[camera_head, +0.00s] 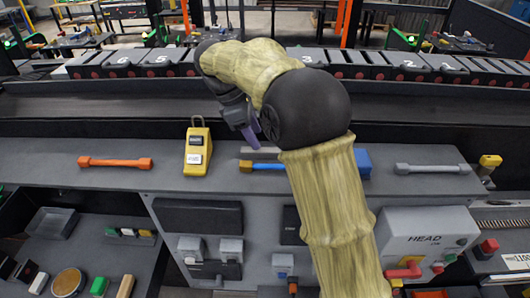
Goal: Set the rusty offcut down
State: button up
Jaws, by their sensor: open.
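My arm with its pale yellow sleeve reaches over the grey bench top, and my gripper (248,134) hangs at its end, above the bench between the yellow device and the arm. One purple finger shows clearly; the gripper is open, with nothing visibly held. Just below it on the bench lies a small brown block (246,167), which may be the rusty offcut; I cannot tell for sure. It meets the left end of a blue bar (268,167). A flat grey piece (260,153) lies just behind them.
A yellow device (197,152) stands left of the gripper, with an orange bar (115,162) further left. A blue box (363,163) and a grey bar (432,168) lie to the right.

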jog(key=shift+p+x, duration=0.8)
jog(key=shift+x, duration=1.8)
jog(key=shift+d, duration=0.15)
jog(key=shift+r, duration=0.1)
grip_shut()
